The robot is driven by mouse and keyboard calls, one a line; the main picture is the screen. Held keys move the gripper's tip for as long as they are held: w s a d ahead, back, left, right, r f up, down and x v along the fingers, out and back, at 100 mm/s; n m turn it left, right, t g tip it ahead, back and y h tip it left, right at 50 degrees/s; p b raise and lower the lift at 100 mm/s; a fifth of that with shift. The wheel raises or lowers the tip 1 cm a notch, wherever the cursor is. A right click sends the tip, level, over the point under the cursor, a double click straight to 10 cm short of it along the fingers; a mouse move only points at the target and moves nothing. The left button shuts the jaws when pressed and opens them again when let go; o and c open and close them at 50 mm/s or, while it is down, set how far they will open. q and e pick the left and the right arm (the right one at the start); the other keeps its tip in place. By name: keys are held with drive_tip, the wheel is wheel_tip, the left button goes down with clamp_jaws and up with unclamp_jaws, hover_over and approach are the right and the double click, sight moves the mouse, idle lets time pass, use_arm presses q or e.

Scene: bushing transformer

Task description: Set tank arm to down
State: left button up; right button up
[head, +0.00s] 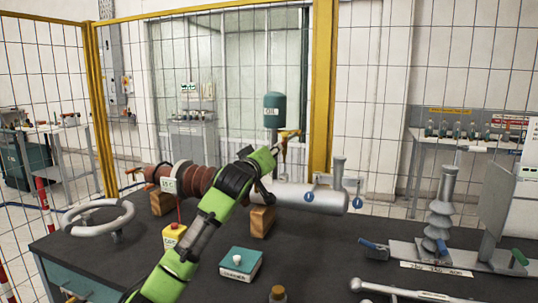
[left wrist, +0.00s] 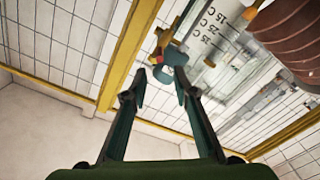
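The green oil tank (head: 272,108), labelled OIL, stands on a thin post behind the horizontal grey cylinder (head: 310,197). A yellow arm-like part (head: 289,133) shows beside the post, just below the tank; I take it for the tank arm, nearly level. My left gripper (head: 282,150) reaches up from the bench close to it, and my arm covers part of the scene. In the left wrist view my left gripper (left wrist: 161,82) is open, with a gap between its fingertips. A yellow part (left wrist: 163,38) and a small teal part (left wrist: 172,57) show just beyond them; contact is unclear. My right gripper is out of view.
On the dark bench (head: 330,255) are a brown ribbed bushing (head: 195,180), a handwheel (head: 97,218), a yellow box (head: 173,236), a teal button box (head: 240,263) and a wrench (head: 400,291). A grey insulator (head: 440,210) stands right. A yellow-framed mesh fence (head: 322,90) rises behind.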

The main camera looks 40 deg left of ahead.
use_arm(q)
drive_tip(key=shift+s+d, duration=0.2)
drive_tip(key=shift+s, duration=0.5)
drive_tip(key=shift+r, duration=0.1)
